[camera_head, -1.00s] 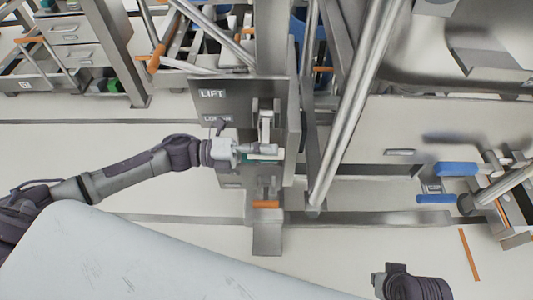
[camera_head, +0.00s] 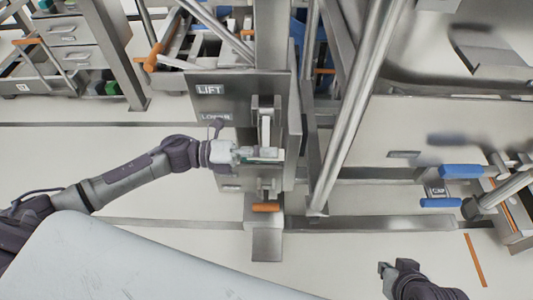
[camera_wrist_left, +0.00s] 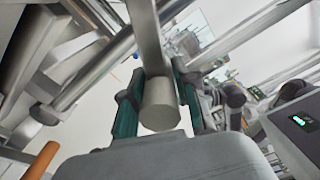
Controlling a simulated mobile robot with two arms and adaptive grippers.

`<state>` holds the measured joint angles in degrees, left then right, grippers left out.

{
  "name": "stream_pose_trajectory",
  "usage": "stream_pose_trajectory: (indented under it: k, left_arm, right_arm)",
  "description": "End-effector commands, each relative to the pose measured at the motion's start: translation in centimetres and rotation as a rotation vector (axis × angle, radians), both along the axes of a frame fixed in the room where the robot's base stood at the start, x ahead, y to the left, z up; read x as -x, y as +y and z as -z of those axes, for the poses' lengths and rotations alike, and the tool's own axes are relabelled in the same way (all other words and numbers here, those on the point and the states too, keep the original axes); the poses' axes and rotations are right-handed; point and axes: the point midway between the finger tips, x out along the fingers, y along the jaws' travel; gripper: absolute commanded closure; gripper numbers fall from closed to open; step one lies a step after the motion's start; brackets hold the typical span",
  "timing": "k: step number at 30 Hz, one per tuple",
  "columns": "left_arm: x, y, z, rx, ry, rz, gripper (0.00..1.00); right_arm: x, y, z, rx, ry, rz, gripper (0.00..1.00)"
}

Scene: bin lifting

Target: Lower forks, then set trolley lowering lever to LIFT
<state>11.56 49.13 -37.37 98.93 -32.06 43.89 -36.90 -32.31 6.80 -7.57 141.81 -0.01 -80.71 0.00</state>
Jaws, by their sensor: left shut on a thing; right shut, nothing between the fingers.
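The trolley lowering lever (camera_head: 265,131) is a grey metal bar in a slot on the upright metal plate (camera_head: 228,80). The plate carries a LIFT label (camera_head: 209,90) above a LOWER label (camera_head: 216,116). My left gripper (camera_head: 264,155) is at the lever's lower end, below the LOWER label. In the left wrist view its green-padded fingers are shut around the lever's round end (camera_wrist_left: 160,105). My right gripper (camera_head: 384,269) is shut and empty at the lower right, away from the trolley. I cannot make out the forks for certain.
An orange pedal (camera_head: 266,207) sits low on the trolley below the lever. Slanted metal bars (camera_head: 350,110) stand right of the plate. Blue handles (camera_head: 461,171) are at the right. A drawer cabinet (camera_head: 75,45) stands at the upper left.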

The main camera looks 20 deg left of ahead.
Motion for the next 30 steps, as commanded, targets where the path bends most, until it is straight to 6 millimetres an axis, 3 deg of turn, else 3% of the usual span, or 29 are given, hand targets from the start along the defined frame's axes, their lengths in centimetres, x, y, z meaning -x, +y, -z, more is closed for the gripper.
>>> stream_pose_trajectory:
  k: [7,8,12,23,30]
  left_arm:
    - [0.0,0.0,0.3,-0.007,0.001,-0.002,1.00]
    - [0.0,0.0,0.3,-0.007,0.001,-0.002,0.66]
    - [0.0,0.0,0.3,-0.006,0.001,-0.001,0.46]
    - [0.1,0.5,0.2,-0.004,0.002,-0.002,0.46]
    - [1.3,4.6,0.3,-0.008,0.005,-0.005,0.46]
  right_arm:
    - [0.0,0.0,0.0,0.000,0.000,0.000,1.00]
    - [0.0,0.0,0.0,0.000,0.000,0.000,1.00]
    - [0.0,0.0,0.0,0.001,0.000,0.000,1.00]
    - [0.1,0.0,0.1,0.000,0.004,0.000,1.00]
    - [0.1,0.0,0.1,0.000,0.003,0.000,1.00]
